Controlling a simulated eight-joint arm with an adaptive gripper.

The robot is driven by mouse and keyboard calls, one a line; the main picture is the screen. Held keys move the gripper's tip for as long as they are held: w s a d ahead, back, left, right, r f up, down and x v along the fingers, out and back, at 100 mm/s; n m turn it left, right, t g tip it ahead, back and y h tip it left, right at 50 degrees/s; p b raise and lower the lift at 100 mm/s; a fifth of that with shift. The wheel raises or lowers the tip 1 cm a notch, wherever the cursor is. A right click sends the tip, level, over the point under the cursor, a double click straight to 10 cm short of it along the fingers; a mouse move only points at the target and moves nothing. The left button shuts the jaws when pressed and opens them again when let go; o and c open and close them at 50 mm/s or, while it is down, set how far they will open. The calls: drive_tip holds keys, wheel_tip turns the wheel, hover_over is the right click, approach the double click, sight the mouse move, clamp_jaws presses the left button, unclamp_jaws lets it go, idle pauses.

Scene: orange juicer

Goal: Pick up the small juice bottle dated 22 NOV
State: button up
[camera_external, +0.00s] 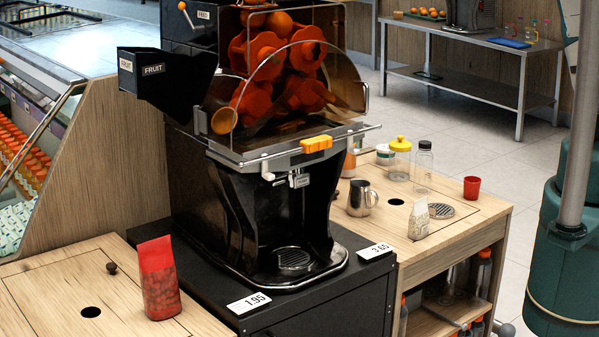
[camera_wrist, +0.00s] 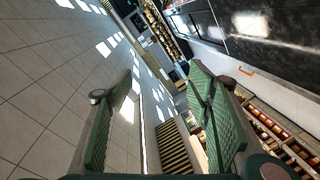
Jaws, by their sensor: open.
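No date reading 22 NOV is legible in either view. Many small orange juice bottles (camera_external: 18,150) stand in rows in the display case at the far left of the external view. A few bottles (camera_external: 482,270) with orange at the caps stand on the shelf under the right counter. My gripper (camera_wrist: 163,92) shows in the wrist view with its two green padded fingers wide apart and nothing between them. It points over tiled floor, away from any bottle. My gripper is not visible in the external view.
A black juicer (camera_external: 260,200) stands mid-counter. A red bag (camera_external: 158,280) sits left of it. A metal pitcher (camera_external: 362,198), a yellow-lidded jar (camera_external: 400,160), a clear bottle (camera_external: 424,165) and a red cup (camera_external: 472,187) stand on the right counter. Stocked shelves (camera_wrist: 275,135) show lower right in the wrist view.

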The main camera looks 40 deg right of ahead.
drive_tip(key=s+d+f+g+h, duration=0.15)
drive_tip(key=d+f, duration=0.25)
drive_tip(key=d, duration=0.6)
drive_tip(key=d+f+h, duration=0.2)
drive_tip(key=d+f, duration=0.2)
drive_tip(key=d, duration=0.5)
drive_tip(key=d+f+n+h, duration=0.2)
drive_tip(key=d+f, duration=0.4)
drive_tip(key=f, duration=0.2)
drive_tip(key=s+d+f+n+g+b, duration=0.1)
drive_tip(key=s+f+n+g+b, duration=0.15)
drive_tip(key=f, duration=1.35)
drive_tip(key=s+f+n+g+b, duration=0.2)
drive_tip(key=f+n+g, duration=0.1)
drive_tip(key=f, duration=1.3)
drive_tip(key=s+a+f+n+g+b, duration=0.1)
drive_tip(key=s+f, duration=0.3)
drive_tip(key=f, duration=0.6)
drive_tip(key=s+a+f+n+g+y+b, duration=0.1)
drive_tip(key=s+f+n+g+b, duration=0.1)
drive_tip(key=f, duration=0.9)
drive_tip(key=s+a+f+n+g+b, duration=0.1)
drive_tip(key=s+f+n+g, duration=0.2)
drive_tip(key=f, duration=0.7)
drive_tip(key=shift+s+a+f+n+b, duration=0.1)
drive_tip(key=shift+s+a+n+b, duration=0.1)
drive_tip(key=shift+s+n, duration=0.65)
drive_tip(key=shift+s+a+f+n+b, duration=0.15)
drive_tip(key=shift+s+n, duration=0.25)
drive_tip(key=shift+s, duration=0.8)
